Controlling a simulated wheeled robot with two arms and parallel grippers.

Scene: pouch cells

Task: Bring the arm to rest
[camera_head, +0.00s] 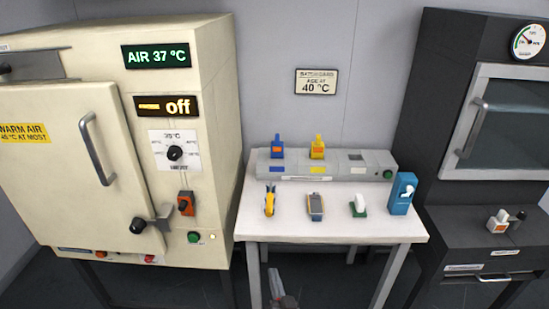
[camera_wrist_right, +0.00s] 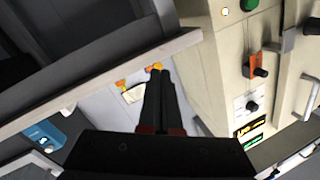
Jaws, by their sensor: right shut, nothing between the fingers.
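My right gripper (camera_head: 277,274) shows at the bottom middle of the head view, in front of and below the front edge of the white table (camera_head: 330,231). In the right wrist view its two dark fingers (camera_wrist_right: 159,72) are together, with nothing between them. The table's edge (camera_wrist_right: 100,83) crosses that view close behind the fingers. My left gripper is in neither view.
A cream cabinet (camera_head: 213,100) stands left, its display reading "off". A dark cabinet (camera_head: 445,60) stands right. The table carries a grey rack (camera_head: 335,172) with blue (camera_head: 277,152) and yellow (camera_head: 317,152) pieces, several small tools and a blue box (camera_head: 402,195).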

